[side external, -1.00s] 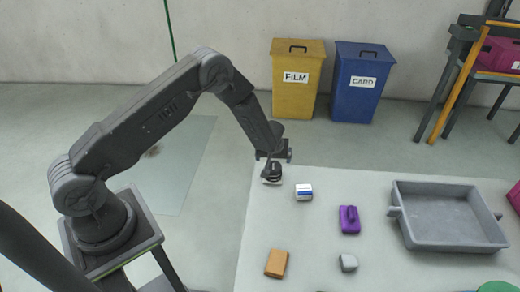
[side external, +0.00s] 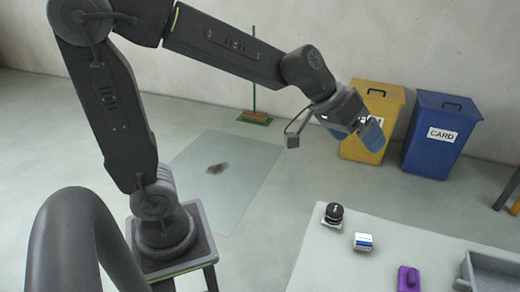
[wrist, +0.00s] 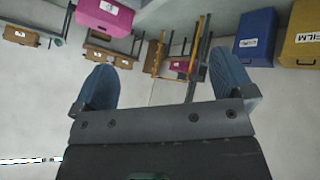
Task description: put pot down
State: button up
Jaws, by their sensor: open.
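A small black round pot (side external: 334,211) stands upright near the table's far left corner in the side view, with a pale patch or base under it. My gripper (side external: 357,133) is raised well above the table, up and to the right of the pot in the picture, and apart from it. In the wrist view my gripper (wrist: 165,82) shows two blue fingers spread wide with nothing between them. The pot is not seen in the wrist view.
A white and blue box (side external: 363,242) and a purple object (side external: 409,279) lie on the table (side external: 315,260), near a grey tray (side external: 490,272). A yellow bin (side external: 374,118) and blue bin (side external: 441,134) stand against the wall behind. A broom (side external: 254,117) leans further left.

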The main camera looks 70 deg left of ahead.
jog(key=s+a+g+y, duration=0.1)
jog(key=s+a+y, duration=0.1)
jog(key=s, duration=0.7)
jog(key=s+a+f+y, duration=0.1)
jog(key=s+a, duration=0.1)
jog(key=s, duration=0.7)
jog(key=shift+s+f+m+g+y, duration=0.15)
jog(key=shift+f+m+g+y, duration=0.15)
jog(key=shift+m+g+y, duration=0.1)
